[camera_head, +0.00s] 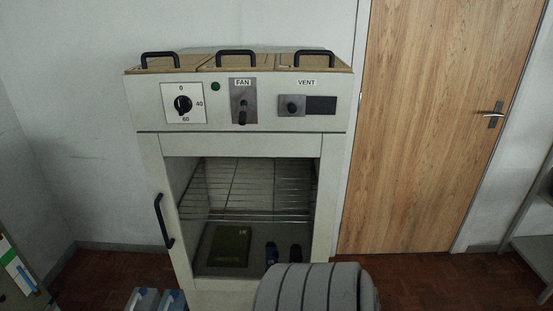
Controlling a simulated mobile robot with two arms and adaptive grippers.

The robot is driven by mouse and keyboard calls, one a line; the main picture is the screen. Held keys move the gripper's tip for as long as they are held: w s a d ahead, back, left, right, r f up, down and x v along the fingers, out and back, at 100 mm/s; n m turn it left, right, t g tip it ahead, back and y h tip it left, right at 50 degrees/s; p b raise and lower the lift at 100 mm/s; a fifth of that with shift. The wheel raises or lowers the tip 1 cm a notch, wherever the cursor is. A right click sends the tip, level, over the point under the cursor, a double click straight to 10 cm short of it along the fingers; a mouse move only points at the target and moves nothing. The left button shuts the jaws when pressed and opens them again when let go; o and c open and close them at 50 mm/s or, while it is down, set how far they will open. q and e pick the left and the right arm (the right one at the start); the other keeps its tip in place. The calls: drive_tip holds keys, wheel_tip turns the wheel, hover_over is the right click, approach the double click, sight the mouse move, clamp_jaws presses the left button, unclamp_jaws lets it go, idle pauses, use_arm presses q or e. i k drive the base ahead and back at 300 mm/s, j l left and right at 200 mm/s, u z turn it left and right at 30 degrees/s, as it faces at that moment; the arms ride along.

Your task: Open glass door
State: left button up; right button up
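The glass door (320,240) is the pale-framed front of a white cabinet (240,146). It looks closed, with its frame flush against the cabinet. Its black bar handle (160,221) stands upright, slightly slanted, on the left side of the frame. Through the window I see wire racks (250,212), a dark olive flat item (230,246) and two small dark items (283,253) at the bottom. The lower edge of the door is partly hidden. Neither of my grippers is in view.
A grey ribbed rounded shape (305,290) covers the lower front of the cabinet; I cannot tell what it is. Clear plastic boxes (155,299) sit on the floor at lower left. A wooden door (440,120) and a shelf (535,245) are at right.

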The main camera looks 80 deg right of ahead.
sight(154, 146)
drive_tip(key=l+z, duration=0.15)
drive_tip(key=z, duration=1.9)
